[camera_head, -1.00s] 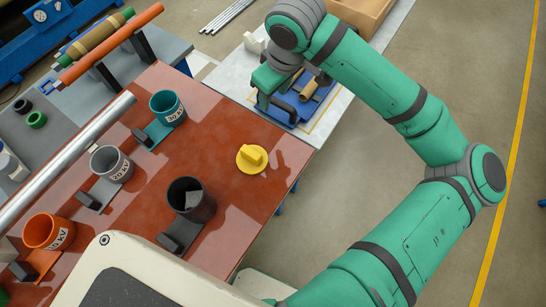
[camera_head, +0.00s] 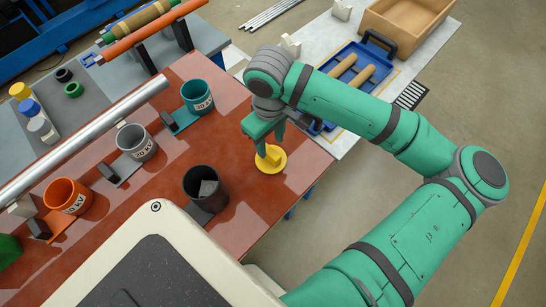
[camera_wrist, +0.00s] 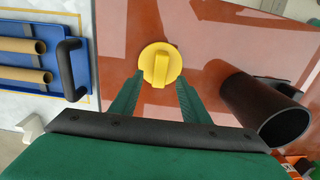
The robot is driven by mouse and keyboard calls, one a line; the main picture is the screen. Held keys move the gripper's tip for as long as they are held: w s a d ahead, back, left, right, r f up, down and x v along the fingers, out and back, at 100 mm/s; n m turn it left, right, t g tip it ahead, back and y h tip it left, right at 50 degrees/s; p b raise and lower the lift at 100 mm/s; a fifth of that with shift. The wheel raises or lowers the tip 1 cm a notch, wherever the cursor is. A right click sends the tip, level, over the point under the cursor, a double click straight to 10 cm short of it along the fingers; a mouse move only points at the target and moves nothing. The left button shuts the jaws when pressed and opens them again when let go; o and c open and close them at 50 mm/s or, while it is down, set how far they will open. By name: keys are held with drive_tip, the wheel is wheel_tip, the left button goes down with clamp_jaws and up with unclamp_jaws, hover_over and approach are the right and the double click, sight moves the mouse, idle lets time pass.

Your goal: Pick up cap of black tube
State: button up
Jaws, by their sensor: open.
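The yellow cap (camera_head: 269,159) with a raised bar handle lies flat on the red-brown table. It also shows in the wrist view (camera_wrist: 160,65), just beyond and between my fingertips. The black tube (camera_head: 206,188) stands open on the table to the left of the cap, with a grey piece inside. In the wrist view the tube (camera_wrist: 265,105) is at the right. My gripper (camera_head: 267,145) is open above the cap, pointing down at its handle. The wrist view shows both green fingers (camera_wrist: 156,90) apart, with nothing between them; whether they touch the cap is unclear.
Teal (camera_head: 197,97), grey (camera_head: 136,142) and orange (camera_head: 68,196) tubes stand along the table (camera_head: 150,210). A long metal bar (camera_head: 80,138) runs behind them. A blue tray (camera_head: 350,85) with tan rolls lies beyond the table. The table right of the black tube is mostly clear.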

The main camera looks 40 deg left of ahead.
sight(270, 152)
drive_tip(key=shift+w+d+f, duration=0.1)
drive_tip(key=shift+f, duration=1.35)
drive_tip(key=shift+d+f, duration=0.1)
drive_tip(key=shift+f, duration=1.35)
drive_tip(key=shift+a, duration=0.1)
drive_tip(key=shift+c, duration=0.3)
drive_tip(key=shift+s+a, duration=0.1)
drive_tip(key=shift+s, duration=0.1)
drive_tip(key=c, duration=0.5)
clamp_jaws()
